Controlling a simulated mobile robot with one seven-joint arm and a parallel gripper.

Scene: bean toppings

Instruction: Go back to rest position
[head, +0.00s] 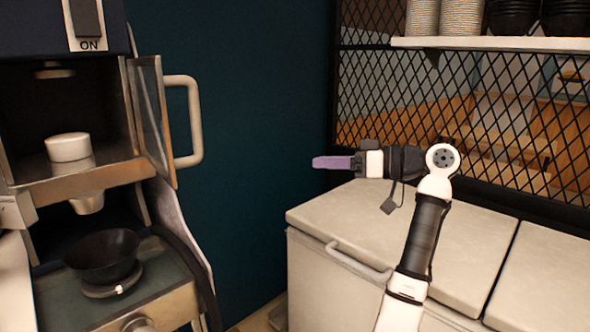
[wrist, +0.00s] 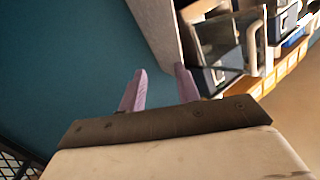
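My gripper (head: 333,162) is held out to the left at the end of my arm, in front of the dark teal wall and above the left end of a white-topped chest. Its purple fingers overlap from the side in the head view. In the wrist view, the two fingers of my gripper (wrist: 160,86) stand apart with nothing between them. The gripper touches nothing that I can see.
At left stands a machine with an open door (head: 155,120), a white cup-shaped part (head: 68,147) and a black bowl (head: 103,256). The chest (head: 335,215) lies below my arm. A shelf (head: 490,43) with stacked bowls and black mesh are at right.

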